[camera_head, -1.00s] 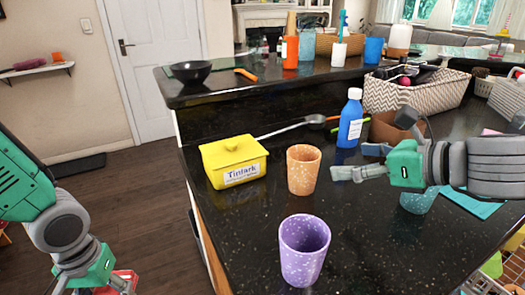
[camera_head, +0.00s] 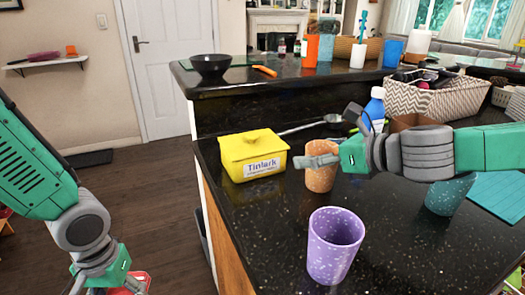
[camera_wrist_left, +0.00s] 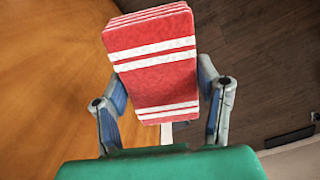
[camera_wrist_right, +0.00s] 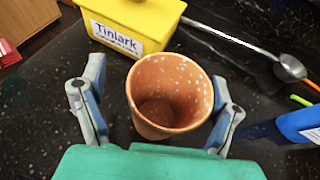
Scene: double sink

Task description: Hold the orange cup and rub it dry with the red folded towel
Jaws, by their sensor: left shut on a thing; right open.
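The orange speckled cup (camera_head: 321,178) stands upright on the black counter, beside the yellow box. My right gripper (camera_head: 322,158) is open at the cup in the head view. In the right wrist view the cup (camera_wrist_right: 170,95) sits between the two spread fingers of my right gripper (camera_wrist_right: 157,112); I cannot tell whether they touch it. The red folded towel (camera_wrist_left: 160,75) with white stripes is held by my left gripper (camera_wrist_left: 165,100), which is shut on it. In the head view the left gripper (camera_head: 112,288) is low at the left, with a bit of red towel showing.
A purple cup (camera_head: 335,247) stands in front on the counter, and a teal cup (camera_head: 450,195) to the right. The yellow box (camera_head: 254,157), a ladle (camera_head: 305,126) and a blue bottle (camera_head: 374,108) lie close around the orange cup. A teal cloth (camera_head: 500,192) is at right.

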